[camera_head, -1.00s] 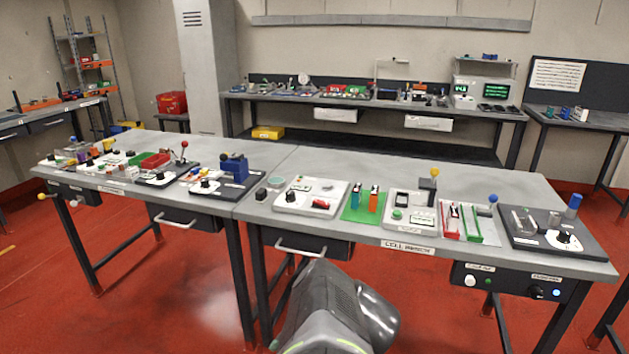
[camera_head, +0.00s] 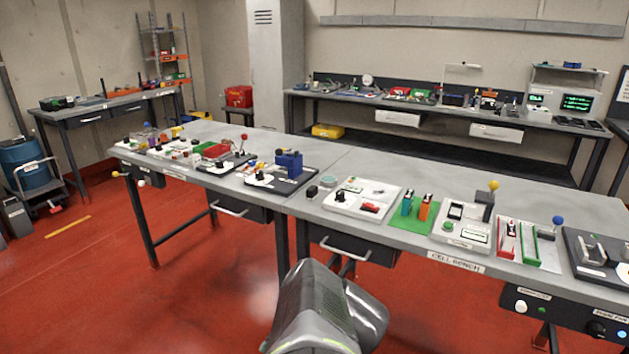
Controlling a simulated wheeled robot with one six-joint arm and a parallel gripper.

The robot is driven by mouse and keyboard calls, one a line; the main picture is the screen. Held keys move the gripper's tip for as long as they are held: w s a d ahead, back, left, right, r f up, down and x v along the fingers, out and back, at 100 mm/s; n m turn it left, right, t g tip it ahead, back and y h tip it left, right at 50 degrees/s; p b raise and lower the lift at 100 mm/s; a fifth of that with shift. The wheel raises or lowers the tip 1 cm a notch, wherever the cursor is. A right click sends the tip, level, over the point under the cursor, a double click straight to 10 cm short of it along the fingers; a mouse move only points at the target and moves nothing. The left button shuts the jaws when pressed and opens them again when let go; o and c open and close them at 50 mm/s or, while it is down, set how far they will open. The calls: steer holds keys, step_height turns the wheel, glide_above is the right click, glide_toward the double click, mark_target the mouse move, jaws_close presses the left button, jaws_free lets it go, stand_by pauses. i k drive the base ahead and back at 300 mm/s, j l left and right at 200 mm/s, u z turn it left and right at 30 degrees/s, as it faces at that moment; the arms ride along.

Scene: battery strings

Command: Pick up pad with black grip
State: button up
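I cannot make out for certain a pad with a black grip at this distance. A small dark piece (camera_head: 312,191) lies on the cell bench (camera_head: 345,165) near its front edge, beside a small round grey-green piece (camera_head: 328,181); either is too small to identify. My gripper is not in view; only a grey part of my own arm shows at the bottom middle, in front of the bench and apart from these pieces.
A white panel with a black knob (camera_head: 361,198), a green mat (camera_head: 411,222) and other fixtures line the bench to the right. A dark board with a blue block (camera_head: 289,163) stands left. A drawer handle (camera_head: 345,248) juts out. Red floor (camera_head: 130,290) is clear at left.

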mark_target(312, 194)
steer(key=i+j, duration=0.85)
steer(key=i, duration=0.25)
steer(key=i+j, duration=0.45)
steer(key=i+u, duration=0.05)
